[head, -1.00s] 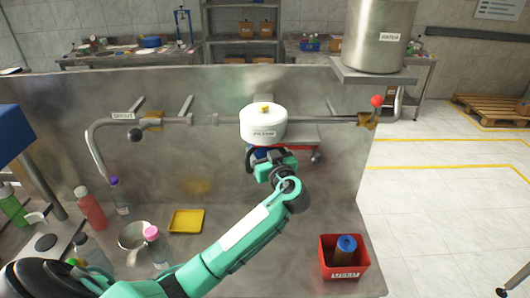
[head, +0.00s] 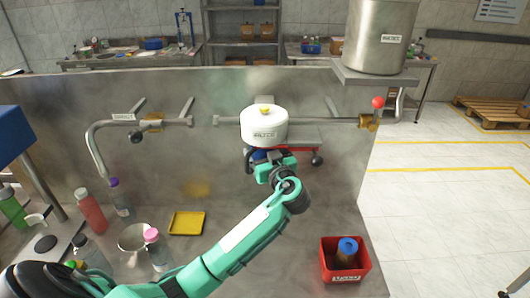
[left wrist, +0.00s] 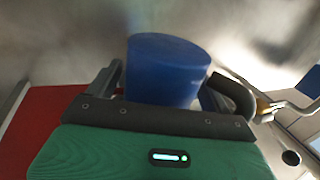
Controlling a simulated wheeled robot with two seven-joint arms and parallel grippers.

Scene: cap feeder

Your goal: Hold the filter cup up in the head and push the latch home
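The white filter head (head: 264,128), with a yellow knob on top, is mounted on the pipe line across the steel panel. My left gripper (head: 264,158) is directly beneath it, its arm reaching up from the lower left. It is shut on a blue cup (left wrist: 165,68), which stands between its two fingers in the left wrist view. Only a sliver of the cup shows under the head in the head view; whether its rim touches the head is hidden. A grey plate with a dark knob (head: 316,160) lies right of the head; I cannot tell whether it is the latch. My right gripper is not in view.
A red-knobbed valve handle (head: 377,103) is at the right pipe end, below a steel tank (head: 378,30). A red bin (head: 345,270) holds a blue-topped cylinder. A yellow tray (head: 187,223), a funnel and several bottles stand at the left. The counter right of my arm is mostly clear.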

